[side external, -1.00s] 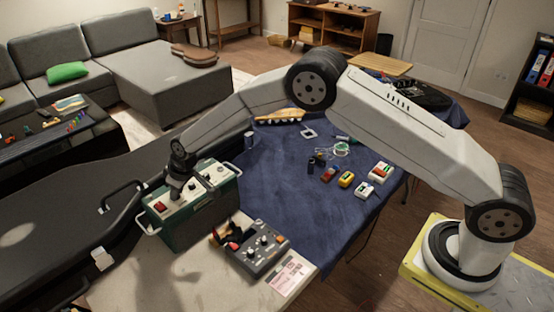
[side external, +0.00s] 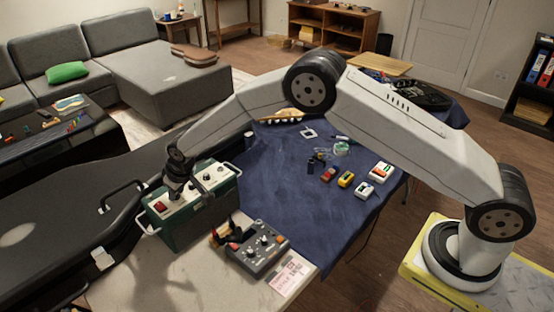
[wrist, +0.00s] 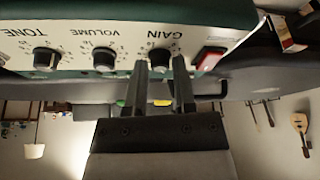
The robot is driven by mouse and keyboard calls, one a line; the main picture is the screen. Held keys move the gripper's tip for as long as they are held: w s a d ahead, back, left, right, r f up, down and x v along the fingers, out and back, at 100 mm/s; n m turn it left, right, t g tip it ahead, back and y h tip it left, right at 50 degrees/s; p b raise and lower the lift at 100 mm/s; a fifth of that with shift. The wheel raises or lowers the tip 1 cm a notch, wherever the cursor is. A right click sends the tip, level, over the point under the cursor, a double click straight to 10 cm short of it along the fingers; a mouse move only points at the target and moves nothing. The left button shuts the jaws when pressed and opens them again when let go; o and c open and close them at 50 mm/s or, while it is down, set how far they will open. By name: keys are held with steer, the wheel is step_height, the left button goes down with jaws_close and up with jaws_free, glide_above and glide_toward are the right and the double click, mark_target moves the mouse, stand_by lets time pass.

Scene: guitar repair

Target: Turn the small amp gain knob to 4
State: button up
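The small amp (side external: 180,232) is a green box with a pale control panel, standing on the table below my gripper (side external: 177,192). In the wrist view its panel (wrist: 130,38) appears upside down. The dark gain knob (wrist: 160,59) is under the GAIN label, between my gripper's two fingertips (wrist: 160,64). The fingers are apart, with a small gap visible on either side of the knob. The knob's pointer setting is too small to read.
The volume knob (wrist: 104,60) and tone knob (wrist: 46,59) sit in the same row. A red switch (wrist: 208,60) is beside the gain knob. A grey pedal-like unit (side external: 257,250) and a paper card (side external: 291,275) lie in front. A black guitar case (side external: 60,215) is at left.

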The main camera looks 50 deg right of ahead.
steer(key=shift+o, duration=1.3)
steer(key=shift+r, duration=0.1)
steer(key=shift+v, duration=3.5)
steer(key=shift+s+r, duration=0.15)
steer(key=shift+r, duration=0.1)
steer(key=shift+d, duration=0.1)
steer(key=s+d+r+m, duration=0.1)
steer(key=s+d, duration=0.5)
steer(key=s, duration=0.4)
steer(key=s+d+r+m+g, duration=0.1)
steer(key=s+d, duration=0.5)
steer(key=s, duration=0.4)
steer(key=s+d+r+m+h, duration=0.1)
steer(key=s+d, duration=0.5)
steer(key=s, duration=0.3)
steer(key=shift+s+d+r+g, duration=0.25)
steer(key=shift+s+r+g, duration=0.1)
steer(key=shift+s+g, duration=0.05)
